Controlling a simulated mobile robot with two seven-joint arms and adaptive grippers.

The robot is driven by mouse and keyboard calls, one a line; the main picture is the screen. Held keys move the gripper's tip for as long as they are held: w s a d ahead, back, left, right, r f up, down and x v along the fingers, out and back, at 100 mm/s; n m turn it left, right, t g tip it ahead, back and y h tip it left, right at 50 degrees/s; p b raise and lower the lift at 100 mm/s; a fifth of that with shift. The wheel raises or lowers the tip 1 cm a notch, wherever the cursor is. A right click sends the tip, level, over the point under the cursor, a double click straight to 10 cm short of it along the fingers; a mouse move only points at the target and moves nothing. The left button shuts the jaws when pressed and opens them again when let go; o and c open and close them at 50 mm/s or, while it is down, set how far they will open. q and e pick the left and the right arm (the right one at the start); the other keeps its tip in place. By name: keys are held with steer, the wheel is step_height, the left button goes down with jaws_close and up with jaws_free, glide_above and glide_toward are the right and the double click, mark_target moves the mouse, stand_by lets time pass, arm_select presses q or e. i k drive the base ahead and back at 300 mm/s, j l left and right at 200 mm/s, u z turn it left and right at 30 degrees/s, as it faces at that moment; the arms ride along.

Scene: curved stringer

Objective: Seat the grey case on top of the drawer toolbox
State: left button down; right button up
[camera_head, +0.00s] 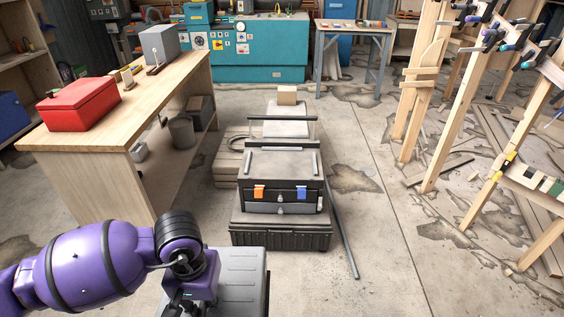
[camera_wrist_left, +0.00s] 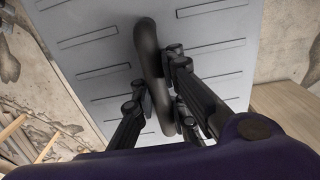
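The grey case (camera_head: 240,272) is at the bottom of the head view, partly hidden by my left arm and cut off by the frame edge. In the left wrist view its ribbed grey face (camera_wrist_left: 225,50) and dark handle (camera_wrist_left: 150,50) show close up. My left gripper (camera_wrist_left: 160,97) has its fingers on both sides of the handle, closed on it. In the head view the fingertips are hidden. The drawer toolbox (camera_head: 282,196), dark grey with an orange and a blue latch, stands upright ahead of the case, on a wider dark base box (camera_head: 281,234). My right gripper is not in view.
A wooden workbench (camera_head: 150,110) with a red toolbox (camera_head: 78,104) stands at left. A long thin bar (camera_head: 342,230) lies right of the toolbox. More boxes (camera_head: 287,125) stand behind it. Wooden frames (camera_head: 450,130) stand at right. The floor between is mostly clear.

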mark_target(281, 164)
steer(key=i+l, duration=0.25)
steer(key=i, duration=0.3)
steer(key=i+l+u, duration=0.1)
steer(key=i+l, duration=0.2)
steer(key=i, duration=0.2)
steer(key=i+l, duration=0.3)
steer(key=i, duration=0.25)
steer(key=i+l+u, duration=0.1)
steer(key=i+l, duration=0.2)
steer(key=i, duration=0.2)
steer(key=i+l, duration=0.35)
steer(key=i, duration=0.15)
